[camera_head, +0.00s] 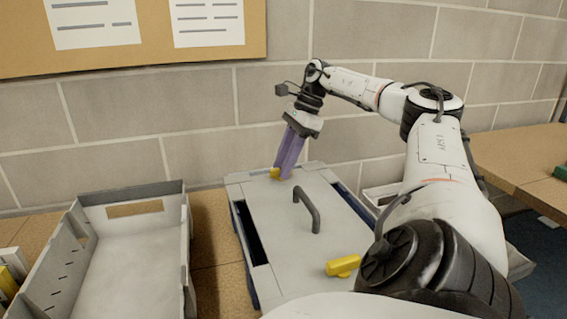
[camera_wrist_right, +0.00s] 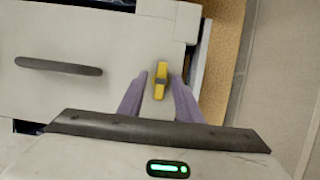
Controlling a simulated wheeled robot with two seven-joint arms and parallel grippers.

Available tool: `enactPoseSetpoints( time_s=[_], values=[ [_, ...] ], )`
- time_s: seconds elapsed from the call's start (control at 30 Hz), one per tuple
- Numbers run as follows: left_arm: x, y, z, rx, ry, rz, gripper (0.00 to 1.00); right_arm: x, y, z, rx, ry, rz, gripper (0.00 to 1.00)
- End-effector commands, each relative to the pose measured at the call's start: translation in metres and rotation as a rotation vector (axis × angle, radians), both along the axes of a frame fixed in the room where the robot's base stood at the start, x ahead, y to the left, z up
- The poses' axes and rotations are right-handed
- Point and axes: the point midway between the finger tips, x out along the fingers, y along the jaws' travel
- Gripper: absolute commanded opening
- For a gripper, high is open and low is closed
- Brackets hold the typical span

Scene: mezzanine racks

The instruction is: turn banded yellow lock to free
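The banded yellow lock (camera_wrist_right: 160,80) has a dark band across its middle. It sits at the far end of a grey lid (camera_head: 285,262), and its yellow edge shows beside my fingers in the head view (camera_head: 274,173). In the wrist view its long side lies crosswise to the lid's handle. My right gripper (camera_head: 285,174) points down at it with purple fingers. In the wrist view the fingers (camera_wrist_right: 160,75) are apart, one on each side of the lock, with gaps showing. A second yellow lock (camera_head: 343,266) sits at the lid's near end. My left gripper is out of view.
A dark handle (camera_head: 309,208) stands up from the lid's middle; it also shows in the wrist view (camera_wrist_right: 58,67). An open grey bin (camera_head: 125,250) stands to the left. A block wall (camera_head: 200,110) rises close behind the box. Wooden table top (camera_head: 212,225) shows between bin and box.

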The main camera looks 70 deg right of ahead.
Motion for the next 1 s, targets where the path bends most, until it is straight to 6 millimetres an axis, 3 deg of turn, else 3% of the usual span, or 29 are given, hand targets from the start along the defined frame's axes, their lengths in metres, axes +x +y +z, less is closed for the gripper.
enactPoseSetpoints(
  time_s=[0.33,0.8,1.0],
  values=[
    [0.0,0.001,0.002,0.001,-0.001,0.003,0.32,-0.001,-0.001,0.006,0.0,-0.002,-0.002,0.31],
    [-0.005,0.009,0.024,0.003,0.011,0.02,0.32,-0.025,-0.022,0.085,0.0,0.0,-0.003,0.31],
    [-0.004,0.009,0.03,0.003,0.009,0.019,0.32,-0.029,-0.026,0.095,0.001,-0.001,-0.001,0.31]
  ],
)
